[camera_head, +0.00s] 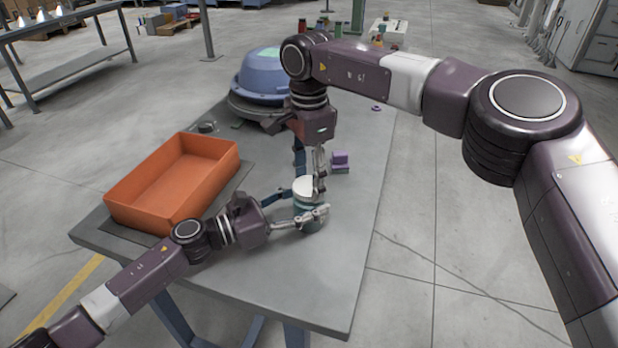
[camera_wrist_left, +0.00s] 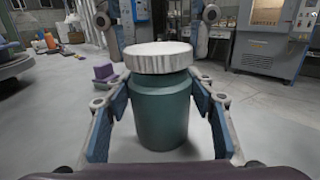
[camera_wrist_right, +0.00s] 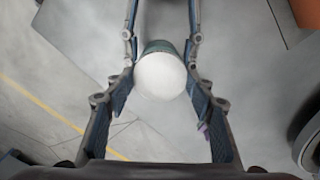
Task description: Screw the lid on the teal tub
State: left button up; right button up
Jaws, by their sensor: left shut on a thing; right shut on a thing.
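The teal tub (camera_head: 308,222) stands upright on the grey table. My left gripper (camera_head: 305,212) is shut on the tub's sides; the left wrist view shows the tub (camera_wrist_left: 160,112) between its fingers. The white ribbed lid (camera_wrist_left: 160,57) sits level on top of the tub; no clear gap shows, and the threads are hidden. My right gripper (camera_head: 308,182) comes down from above and is shut on the lid. In the right wrist view the lid's white top (camera_wrist_right: 160,75) lies between its fingers, with a strip of teal beyond it.
An orange bin (camera_head: 228,157) stands on the table's left side. A blue dome-shaped hood (camera_head: 262,75) is at the back, behind my right gripper. A purple block (camera_head: 340,160) lies just right of the grippers. The table's front right (camera_head: 330,275) is clear.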

jog(key=shift+f, duration=0.55)
